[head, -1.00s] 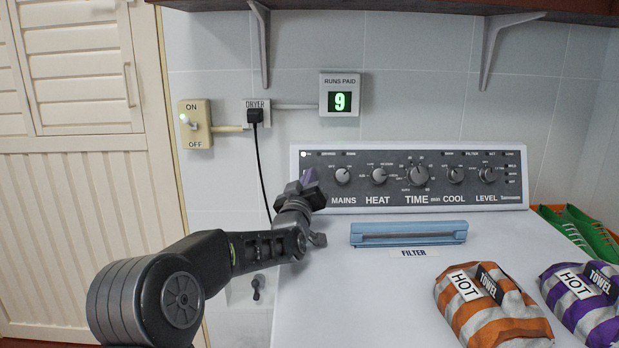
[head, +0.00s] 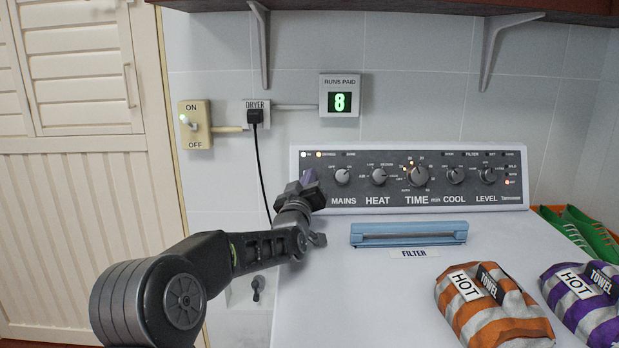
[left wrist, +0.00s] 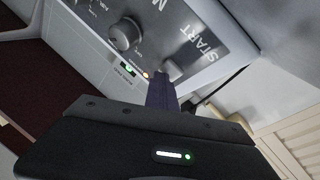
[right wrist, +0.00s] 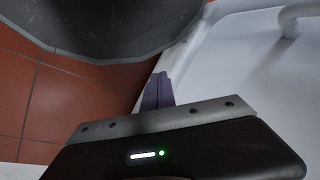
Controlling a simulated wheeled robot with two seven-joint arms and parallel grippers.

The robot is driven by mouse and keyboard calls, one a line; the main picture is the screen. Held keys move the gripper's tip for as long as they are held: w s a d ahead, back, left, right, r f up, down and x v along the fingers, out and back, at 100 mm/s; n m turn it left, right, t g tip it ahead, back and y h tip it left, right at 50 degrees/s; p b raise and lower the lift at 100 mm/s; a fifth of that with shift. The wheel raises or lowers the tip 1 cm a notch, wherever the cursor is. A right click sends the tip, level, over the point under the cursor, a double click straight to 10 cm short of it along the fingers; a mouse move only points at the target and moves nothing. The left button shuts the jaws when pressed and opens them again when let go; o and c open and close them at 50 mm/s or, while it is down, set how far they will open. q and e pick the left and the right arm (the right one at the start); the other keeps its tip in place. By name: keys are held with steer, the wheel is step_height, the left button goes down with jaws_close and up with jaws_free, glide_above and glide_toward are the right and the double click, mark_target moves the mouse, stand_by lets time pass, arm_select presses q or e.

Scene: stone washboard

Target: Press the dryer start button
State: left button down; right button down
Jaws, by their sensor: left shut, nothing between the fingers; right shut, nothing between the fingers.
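The dryer's grey control panel (head: 470,200) stands at the back of the white top, with its MAINS, HEAT, TIME, COOL and LEVEL knobs. My left gripper (head: 309,176) is shut and empty at the panel's left end and hides the start button in the head view. In the left wrist view, the START label and the button (left wrist: 171,71) show just beyond the shut purple fingertips (left wrist: 160,84); the tips touch or nearly touch it. The running lamp (head: 319,154) glows amber beside a white lamp. My right gripper (right wrist: 158,90) is shut and empty, away from the panel.
The RUNS PAID display (head: 340,102) reads 8. A wall switch (head: 195,124) points toward ON. A blue filter handle (head: 408,233) and orange and purple striped towel bundles (head: 495,306) lie on the top.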

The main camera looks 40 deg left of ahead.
arm_select(q)
steer(key=shift+s+d+r+b, duration=0.35)
steer(key=shift+s+d, duration=0.25)
steer(key=shift+s, duration=0.2)
steer(key=s+d+r, duration=0.2)
steer(key=s, duration=0.1)
steer(key=shift+s+d+r, duration=0.1)
steer(key=shift+s+d, duration=0.2)
steer(key=shift+d, duration=0.1)
stand_by(1.4)
